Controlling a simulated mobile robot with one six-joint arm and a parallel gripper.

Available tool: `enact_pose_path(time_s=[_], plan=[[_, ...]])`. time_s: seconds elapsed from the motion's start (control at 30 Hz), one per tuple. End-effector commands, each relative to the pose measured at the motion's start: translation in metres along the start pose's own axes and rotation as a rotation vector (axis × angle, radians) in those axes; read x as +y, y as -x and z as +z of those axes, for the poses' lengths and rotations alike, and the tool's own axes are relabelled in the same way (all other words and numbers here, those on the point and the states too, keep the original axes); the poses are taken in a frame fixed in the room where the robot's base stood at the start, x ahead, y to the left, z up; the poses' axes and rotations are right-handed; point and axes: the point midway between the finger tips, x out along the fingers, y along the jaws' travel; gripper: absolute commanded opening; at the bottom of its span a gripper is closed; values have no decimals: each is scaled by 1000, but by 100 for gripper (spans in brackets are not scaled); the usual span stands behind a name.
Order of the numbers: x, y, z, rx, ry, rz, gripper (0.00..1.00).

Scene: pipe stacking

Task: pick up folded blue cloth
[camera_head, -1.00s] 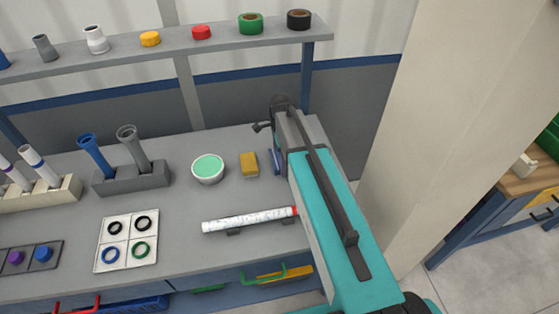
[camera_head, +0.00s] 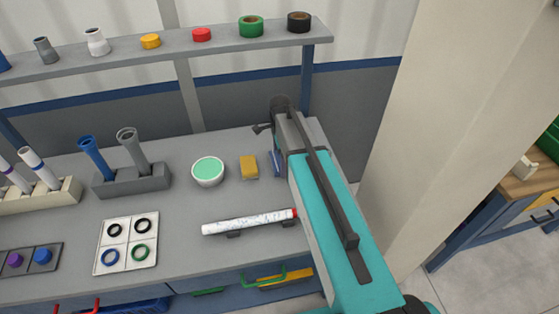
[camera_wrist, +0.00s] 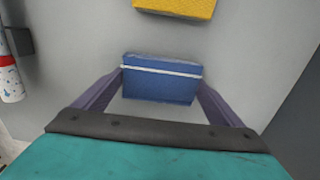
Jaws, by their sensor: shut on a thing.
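The folded blue cloth (camera_wrist: 161,84) is a blue block with a pale stripe near its top. In the wrist view it sits between the two fingers of my gripper (camera_wrist: 162,88), which is shut on it from both sides. In the head view only a sliver of the cloth (camera_head: 277,163) shows at the left of my arm; the arm hides the rest and most of the gripper. I cannot tell whether the cloth is clear of the bench.
A yellow sponge (camera_head: 249,166) lies just left of the cloth. A bowl with green contents (camera_head: 208,171) stands further left. A white pipe with a red end (camera_head: 250,222) lies on supports in front. A shelf (camera_head: 190,46) runs behind, and a pale pillar (camera_head: 420,130) stands at the right.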

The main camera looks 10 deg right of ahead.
Motion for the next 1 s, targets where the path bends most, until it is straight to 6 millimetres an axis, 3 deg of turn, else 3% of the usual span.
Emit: enact_pose_path(time_s=[0.47, 1.0], plan=[[0, 31, 0, 0, 0, -2, 68], [65, 38, 38, 0, 2, 0, 68]])
